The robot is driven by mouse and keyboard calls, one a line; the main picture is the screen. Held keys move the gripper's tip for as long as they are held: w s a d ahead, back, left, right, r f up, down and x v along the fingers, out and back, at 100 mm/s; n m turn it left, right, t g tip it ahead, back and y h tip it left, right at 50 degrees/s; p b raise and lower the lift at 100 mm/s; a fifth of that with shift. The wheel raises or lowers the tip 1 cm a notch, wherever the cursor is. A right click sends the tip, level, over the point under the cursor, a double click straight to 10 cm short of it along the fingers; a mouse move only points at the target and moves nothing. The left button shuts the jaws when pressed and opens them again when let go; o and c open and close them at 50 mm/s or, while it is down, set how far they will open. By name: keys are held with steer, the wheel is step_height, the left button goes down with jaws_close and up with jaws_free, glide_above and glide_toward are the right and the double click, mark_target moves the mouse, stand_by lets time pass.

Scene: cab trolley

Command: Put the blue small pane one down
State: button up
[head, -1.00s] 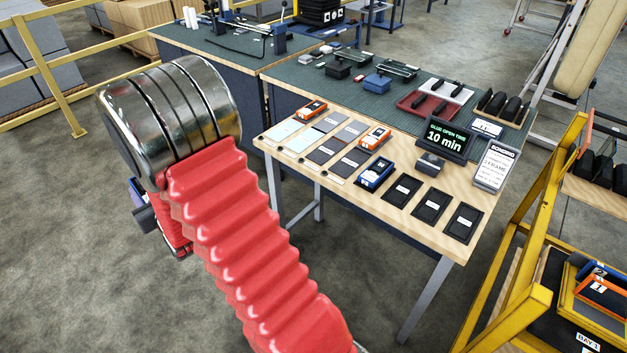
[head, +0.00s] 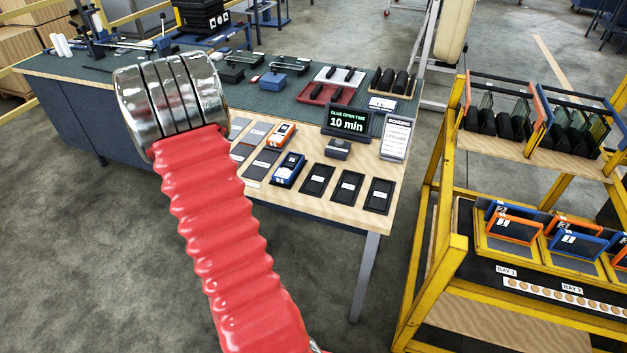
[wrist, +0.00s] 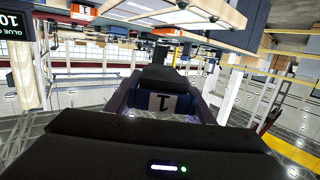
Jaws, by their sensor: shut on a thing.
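In the wrist view my gripper (wrist: 165,88) is shut on a dark blue piece (wrist: 164,103) with a white label that reads 1. Much of it is hidden by the gripper. In the head view my arm hides the gripper and the held piece. The yellow trolley (head: 446,220) stands at the right. Its lower tier bears blue frames, one labelled 1 (head: 579,241), and orange frames (head: 513,228) in yellow trays. A blue unit (head: 289,170) and an orange unit (head: 282,135) lie on the wooden bench.
The wooden bench (head: 335,213) holds several dark flat pads, a 10 min display (head: 347,121) and a BONDING sign (head: 396,138). The trolley's upper shelf holds dark panes in racks (head: 490,117). Floor shows between bench and trolley. A DAY 1 label (head: 506,271) marks the lower tier.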

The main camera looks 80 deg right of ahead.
steer(key=s+d+m+g+h, duration=0.1)
steer(key=s+d+m+g, duration=0.1)
steer(key=s+d, duration=0.35)
steer(key=s+d+m+g+h, duration=0.1)
steer(key=s+d+g, duration=0.2)
steer(key=s, duration=0.5)
steer(key=m+g, duration=0.4)
glide_above(318, 179)
steer(key=shift+d+f, duration=0.1)
steer(key=shift+f, duration=0.45)
steer(key=shift+w+f, duration=0.1)
steer(key=shift+f, duration=2.8)
steer(key=shift+f, duration=0.1)
steer(key=shift+f, duration=2)
steer(key=shift+f, duration=0.1)
